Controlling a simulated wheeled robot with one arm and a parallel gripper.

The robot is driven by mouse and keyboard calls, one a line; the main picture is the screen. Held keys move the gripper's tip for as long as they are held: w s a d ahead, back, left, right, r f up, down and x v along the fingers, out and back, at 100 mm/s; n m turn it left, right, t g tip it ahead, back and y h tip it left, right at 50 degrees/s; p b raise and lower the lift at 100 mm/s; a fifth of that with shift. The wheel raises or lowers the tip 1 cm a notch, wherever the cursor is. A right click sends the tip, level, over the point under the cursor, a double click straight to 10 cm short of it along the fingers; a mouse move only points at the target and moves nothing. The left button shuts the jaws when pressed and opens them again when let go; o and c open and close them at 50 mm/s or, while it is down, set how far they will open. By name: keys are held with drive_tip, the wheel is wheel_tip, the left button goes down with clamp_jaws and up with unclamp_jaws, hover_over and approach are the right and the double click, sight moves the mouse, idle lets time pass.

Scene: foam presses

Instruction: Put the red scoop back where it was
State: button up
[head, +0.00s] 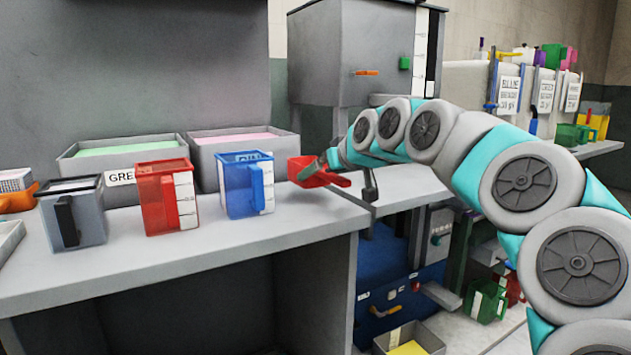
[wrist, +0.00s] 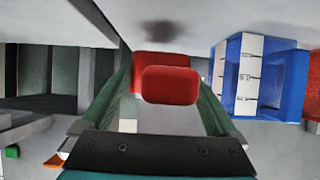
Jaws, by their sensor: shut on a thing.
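The red scoop (head: 311,171) is in my gripper (head: 325,167) at the right end of the grey bench, just right of the blue measuring jug. In the wrist view the red scoop (wrist: 170,84) sits between the two green fingers of my gripper (wrist: 168,95), which are shut on it. The scoop is close to the bench top; I cannot tell whether it touches. Part of the scoop is hidden behind the fingers.
On the bench (head: 270,234) stand a blue jug (head: 236,185), a red jug (head: 155,200) and a grey jug (head: 88,215). Behind are a green-filled bin (head: 72,170) and a pink-filled bin (head: 208,150). A grey hopper machine (head: 330,60) stands behind my arm.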

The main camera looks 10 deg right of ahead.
sight(316, 183)
drive_tip(key=w, duration=0.4)
drive_tip(key=shift+w+a+f, duration=0.15)
drive_tip(key=shift+a+f, duration=0.05)
drive_tip(key=shift+a, duration=0.1)
drive_tip(key=shift+f+p, duration=0.45)
drive_tip(key=shift+f, duration=1.3)
drive_tip(key=shift+f, duration=0.2)
drive_tip(key=o, duration=1.1)
drive_tip(key=shift+r, duration=0.15)
drive_tip(key=shift+r, duration=0.1)
drive_tip(key=b+v, duration=0.1)
drive_tip(key=v, duration=1.1)
drive_tip(key=shift+b, duration=0.35)
